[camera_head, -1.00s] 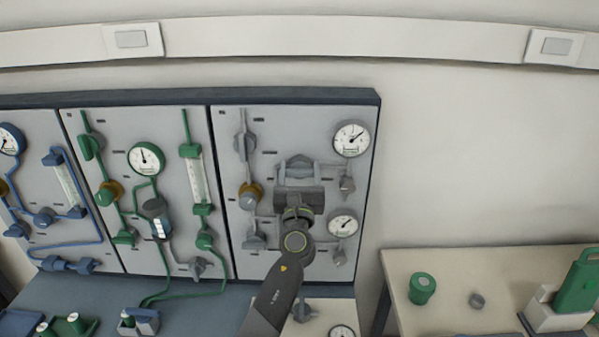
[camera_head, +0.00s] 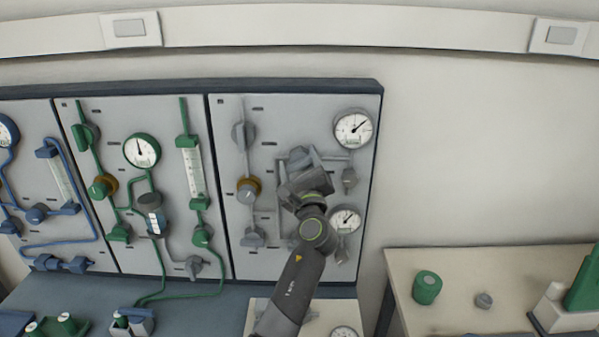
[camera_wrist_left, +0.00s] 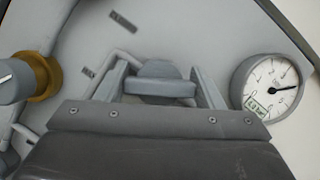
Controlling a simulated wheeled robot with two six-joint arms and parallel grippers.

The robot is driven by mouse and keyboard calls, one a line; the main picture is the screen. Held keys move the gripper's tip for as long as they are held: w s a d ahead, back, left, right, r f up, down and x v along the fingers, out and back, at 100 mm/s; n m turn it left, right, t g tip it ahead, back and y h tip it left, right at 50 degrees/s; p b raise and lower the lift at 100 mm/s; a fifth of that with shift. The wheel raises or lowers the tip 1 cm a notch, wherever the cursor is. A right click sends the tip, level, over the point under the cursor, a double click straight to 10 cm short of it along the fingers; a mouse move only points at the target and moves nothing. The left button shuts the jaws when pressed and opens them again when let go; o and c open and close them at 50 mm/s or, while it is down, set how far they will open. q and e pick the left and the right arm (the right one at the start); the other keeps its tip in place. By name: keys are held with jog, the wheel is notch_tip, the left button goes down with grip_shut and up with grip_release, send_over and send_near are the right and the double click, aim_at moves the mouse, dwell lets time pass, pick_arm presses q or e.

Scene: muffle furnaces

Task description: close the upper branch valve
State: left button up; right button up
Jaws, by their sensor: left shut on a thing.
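The grey valve handle, which I take to be the upper branch valve, shows in the left wrist view (camera_wrist_left: 160,82) as a rounded grey bar between the two fingers. My left gripper (camera_head: 300,160) is at the middle of the right-hand grey panel (camera_head: 225,150), tilted, and shut on this handle. In the wrist view the fingers of the left gripper (camera_wrist_left: 158,85) lie on either side of the handle. In the head view the gripper body hides most of the valve, so its exact angle cannot be told. My right gripper is not in view.
Round gauges (camera_head: 353,129) and (camera_head: 345,219) sit right of the gripper, with a small grey fitting (camera_head: 348,179) between them. A brass-collared knob (camera_head: 248,190) is to the left. A bench (camera_head: 460,265) with a green jar (camera_head: 426,287) stands at the right.

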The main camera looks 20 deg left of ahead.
pick_arm(q)
jog(key=n, duration=0.2)
jog(key=n+g+y+b, duration=0.1)
jog(key=shift+f+n+g, duration=0.15)
jog(key=shift+n+g, duration=0.15)
jog(key=shift+n, duration=0.1)
jog(key=n+g+b, duration=0.1)
jog(key=n, duration=0.2)
jog(key=shift+y, duration=0.3)
jog(key=n+g, duration=0.1)
jog(key=n, duration=0.2)
jog(key=shift+a+n+g+h, duration=0.1)
jog(key=shift+n+g+h, duration=0.45)
jog(key=shift+n, duration=1.05)
jog(key=shift+g, duration=0.25)
jog(key=o, duration=1)
jog(key=shift+y, duration=0.35)
